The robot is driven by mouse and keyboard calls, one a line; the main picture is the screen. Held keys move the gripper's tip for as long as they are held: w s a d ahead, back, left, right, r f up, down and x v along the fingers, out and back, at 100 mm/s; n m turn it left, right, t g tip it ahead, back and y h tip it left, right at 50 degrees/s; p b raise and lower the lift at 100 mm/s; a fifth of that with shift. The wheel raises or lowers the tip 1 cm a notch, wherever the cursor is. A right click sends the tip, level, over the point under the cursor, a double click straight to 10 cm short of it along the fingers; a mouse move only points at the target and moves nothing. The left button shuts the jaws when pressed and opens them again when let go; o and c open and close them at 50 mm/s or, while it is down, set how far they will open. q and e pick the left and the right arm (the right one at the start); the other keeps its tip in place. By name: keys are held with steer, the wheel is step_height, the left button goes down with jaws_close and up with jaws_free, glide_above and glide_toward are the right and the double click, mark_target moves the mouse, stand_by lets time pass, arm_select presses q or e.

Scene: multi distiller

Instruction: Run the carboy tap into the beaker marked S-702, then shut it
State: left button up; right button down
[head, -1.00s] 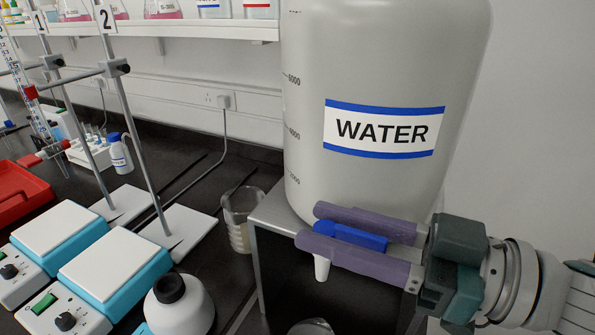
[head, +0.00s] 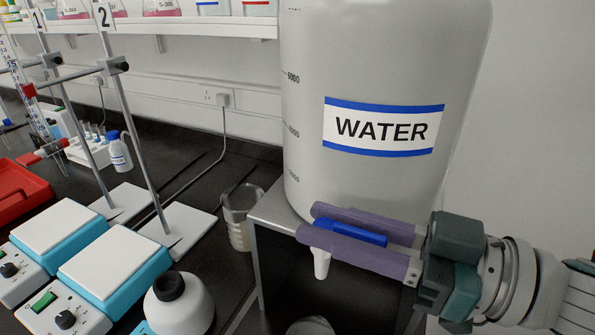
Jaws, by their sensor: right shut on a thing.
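The large carboy (head: 385,60) labelled WATER stands on a raised stand at the right. Its blue tap handle (head: 358,234) sits at the foot of the carboy, above a white spout (head: 321,264) pointing down. My right gripper (head: 310,222) reaches in from the right, with its purple fingers shut on the blue handle. A glass vessel (head: 310,327) shows at the bottom edge below the spout; most of it is out of frame. I cannot see an S-702 mark or any liquid stream. My left gripper is not in view.
Another glass beaker (head: 239,212) stands left of the stand (head: 270,208). Two hotplates (head: 115,262), a white bottle with a black cap (head: 180,300) and clamp stands fill the left. A shelf (head: 200,27) of bottles runs along the wall.

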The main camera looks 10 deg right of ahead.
steer(key=shift+s+r+m+t+h+p, duration=0.1)
steer(key=shift+r+m+t+h+p, duration=0.1)
steer(key=shift+m+t+h+p, duration=0.95)
steer(key=shift+a+m+t+h, duration=0.15)
steer(key=shift+m+t+h, duration=0.5)
steer(key=shift+t, duration=0.2)
steer(key=m+t+h+p, duration=0.1)
steer(key=m+t+h, duration=0.1)
steer(key=h, duration=0.1)
steer(key=shift+s+f, duration=0.1)
steer(key=shift+f, duration=0.05)
steer(key=shift+a+m+t+h, duration=0.1)
steer(key=shift+m+t+h, duration=0.5)
steer(key=shift+m+h, duration=0.75)
steer(key=shift+h, duration=0.55)
steer(key=c, duration=1)
jaws_free()
steer(key=shift+o, duration=0.2)
